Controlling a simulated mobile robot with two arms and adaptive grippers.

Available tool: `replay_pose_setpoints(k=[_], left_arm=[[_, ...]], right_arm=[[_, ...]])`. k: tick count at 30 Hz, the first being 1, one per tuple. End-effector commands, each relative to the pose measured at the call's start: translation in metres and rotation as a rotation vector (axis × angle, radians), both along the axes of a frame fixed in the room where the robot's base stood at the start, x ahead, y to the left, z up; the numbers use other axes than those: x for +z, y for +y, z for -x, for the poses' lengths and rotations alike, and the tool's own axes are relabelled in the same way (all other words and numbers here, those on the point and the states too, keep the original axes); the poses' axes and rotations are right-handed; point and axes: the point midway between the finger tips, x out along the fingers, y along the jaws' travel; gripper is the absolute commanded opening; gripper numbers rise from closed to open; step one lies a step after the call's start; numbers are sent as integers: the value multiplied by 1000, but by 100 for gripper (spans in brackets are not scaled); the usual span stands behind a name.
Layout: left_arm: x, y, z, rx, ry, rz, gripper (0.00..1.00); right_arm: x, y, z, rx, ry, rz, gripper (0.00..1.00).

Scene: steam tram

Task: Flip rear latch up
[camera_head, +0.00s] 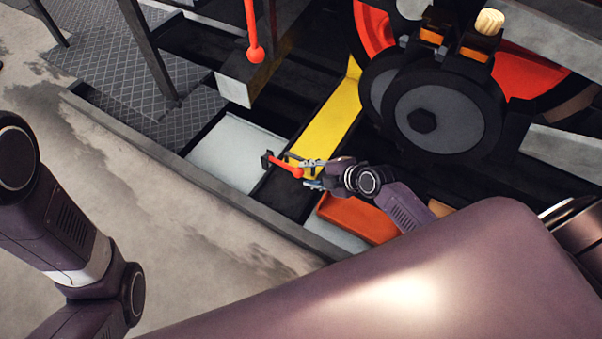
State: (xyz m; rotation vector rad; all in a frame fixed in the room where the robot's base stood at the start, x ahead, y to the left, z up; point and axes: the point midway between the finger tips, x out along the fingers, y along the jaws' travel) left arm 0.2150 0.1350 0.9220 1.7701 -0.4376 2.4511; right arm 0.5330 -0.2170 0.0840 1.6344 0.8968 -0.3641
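A small red latch lever (284,166) with a round red end lies nearly flat, slightly tilted, beside a yellow panel (330,122). Its other end meets a small black bracket (266,160). My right gripper (301,172) is at the lever's round end, with its fingers apart on either side of it. I cannot tell whether they touch it. A second red lever (252,28) with a ball end hangs at the top; which of the two is the rear latch is not marked. My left arm shows at the left, but its gripper is out of view.
A pale grey panel (236,151) and an orange-red block (357,217) flank the latch area. A long grey frame edge (190,176) runs in front. Large dark wheels (436,118) stand at the upper right. Bare concrete floor (130,190) lies left.

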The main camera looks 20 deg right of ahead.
Motion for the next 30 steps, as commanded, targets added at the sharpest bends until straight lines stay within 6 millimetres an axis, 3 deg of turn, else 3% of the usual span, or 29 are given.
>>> replay_pose_setpoints(k=[3, 6, 19, 28, 30], left_arm=[[-3, -1, 14, 1, -35, -1, 44], [-10, -1, 14, 1, -35, -2, 44], [-12, -1, 16, 2, -41, -2, 44], [-12, -1, 17, 2, -42, -3, 44], [-12, -1, 17, 2, -42, -3, 44]], right_arm=[[-14, 7, -12, -1, -2, -3, 32], [-22, 11, -19, -1, -1, -2, 32], [-26, 15, -26, 0, -1, 0, 32], [-26, 14, -26, 0, -1, 0, 2], [-26, 14, -26, 0, 0, 0, 0]])
